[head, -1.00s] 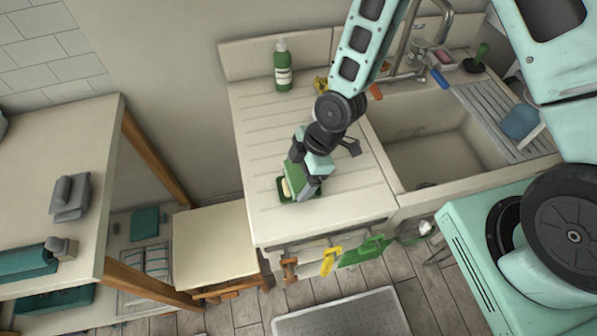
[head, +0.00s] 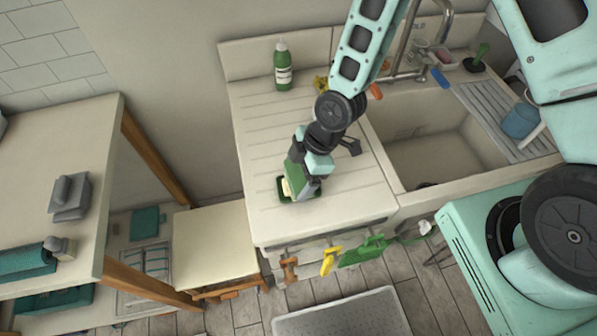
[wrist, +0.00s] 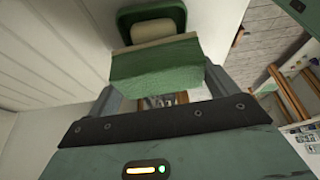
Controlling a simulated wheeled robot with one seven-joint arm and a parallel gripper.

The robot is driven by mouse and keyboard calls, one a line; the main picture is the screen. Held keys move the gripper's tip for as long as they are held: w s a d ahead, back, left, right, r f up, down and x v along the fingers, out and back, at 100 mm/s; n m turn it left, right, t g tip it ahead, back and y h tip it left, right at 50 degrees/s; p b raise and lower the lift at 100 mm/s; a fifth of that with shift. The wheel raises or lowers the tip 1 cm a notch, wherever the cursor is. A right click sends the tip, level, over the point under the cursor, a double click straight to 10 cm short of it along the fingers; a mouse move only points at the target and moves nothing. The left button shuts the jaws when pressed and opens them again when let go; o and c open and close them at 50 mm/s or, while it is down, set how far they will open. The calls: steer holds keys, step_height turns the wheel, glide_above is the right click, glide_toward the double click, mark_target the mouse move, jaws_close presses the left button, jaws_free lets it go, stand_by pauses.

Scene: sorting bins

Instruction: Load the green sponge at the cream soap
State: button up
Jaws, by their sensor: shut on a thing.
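The green sponge (head: 295,174) is between the fingers of my gripper (wrist: 160,82), which is shut on it. In the wrist view the sponge (wrist: 155,66) spans the gap between the fingertips, its paler edge toward the soap. The cream soap (wrist: 158,32) lies in a dark green dish (wrist: 128,22) just beyond the sponge. In the head view the soap (head: 286,188) and the dish (head: 283,196) sit near the front of the ribbed drainboard, partly hidden by the sponge and gripper. I cannot tell whether the sponge touches the soap.
A green bottle (head: 283,68) stands at the back of the drainboard (head: 262,130). The sink basin (head: 430,155) is to the right. Tools, including a green one (head: 362,250), hang at the counter's front. The drainboard left of the dish is clear.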

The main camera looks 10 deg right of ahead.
mark_target(299, 174)
stand_by(0.4)
steer(key=shift+r+p, duration=2.65)
steer(key=shift+r, duration=0.9)
steer(key=shift+f, duration=0.1)
